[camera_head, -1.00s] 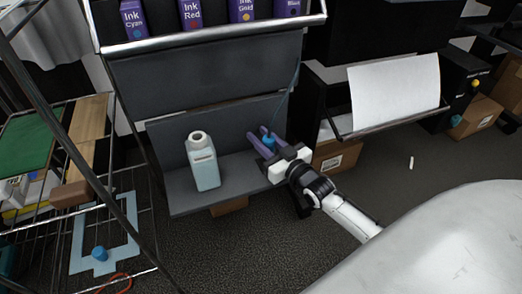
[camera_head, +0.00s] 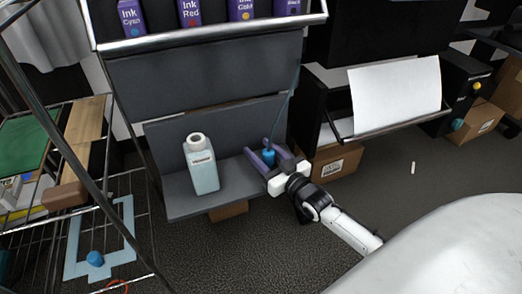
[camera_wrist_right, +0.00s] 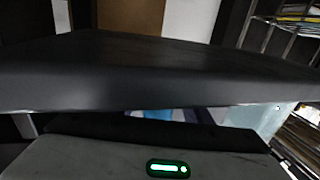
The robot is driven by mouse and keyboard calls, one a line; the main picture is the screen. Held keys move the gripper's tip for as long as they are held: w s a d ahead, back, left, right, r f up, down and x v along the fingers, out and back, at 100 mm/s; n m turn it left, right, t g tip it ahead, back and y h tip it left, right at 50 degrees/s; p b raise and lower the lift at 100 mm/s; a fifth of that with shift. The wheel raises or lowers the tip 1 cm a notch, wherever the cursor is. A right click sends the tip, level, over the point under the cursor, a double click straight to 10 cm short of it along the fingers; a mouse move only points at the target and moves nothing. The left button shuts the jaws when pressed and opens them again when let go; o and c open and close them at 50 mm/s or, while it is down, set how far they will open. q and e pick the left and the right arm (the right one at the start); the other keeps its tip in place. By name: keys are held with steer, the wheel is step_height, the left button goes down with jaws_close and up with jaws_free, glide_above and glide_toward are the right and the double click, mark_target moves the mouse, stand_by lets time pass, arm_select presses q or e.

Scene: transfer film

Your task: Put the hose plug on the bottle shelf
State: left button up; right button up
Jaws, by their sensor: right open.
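The blue hose plug (camera_head: 268,156), with a thin hose (camera_head: 287,108) rising from it, is at the right end of the grey bottle shelf (camera_head: 233,185). It appears to stand upright on the shelf; its lower part is partly hidden by the fingers. My right gripper (camera_head: 262,157) is open, with its purple fingers on either side of the plug; contact cannot be told. In the right wrist view the dark shelf edge (camera_wrist_right: 150,88) fills the middle, and a bit of blue shows below it. My left gripper is not in view.
A pale bottle (camera_head: 204,172) stands on the shelf left of the plug. Ink boxes (camera_head: 190,12) stand on the upper shelf. A wire rack (camera_head: 140,225) is at left. A paper tray (camera_head: 393,132) and cardboard boxes are at right.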

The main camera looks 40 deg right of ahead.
steer(key=shift+s+r, duration=0.1)
steer(key=shift+r, duration=0.05)
arm_select(q)
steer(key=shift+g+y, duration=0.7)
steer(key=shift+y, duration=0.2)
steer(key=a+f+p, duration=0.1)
steer(key=p, duration=0.1)
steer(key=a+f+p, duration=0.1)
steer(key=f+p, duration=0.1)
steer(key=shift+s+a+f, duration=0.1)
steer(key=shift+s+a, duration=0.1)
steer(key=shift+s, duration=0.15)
arm_select(e)
steer(key=s, duration=1.2)
steer(key=shift+d, duration=0.15)
steer(key=shift+w, duration=0.1)
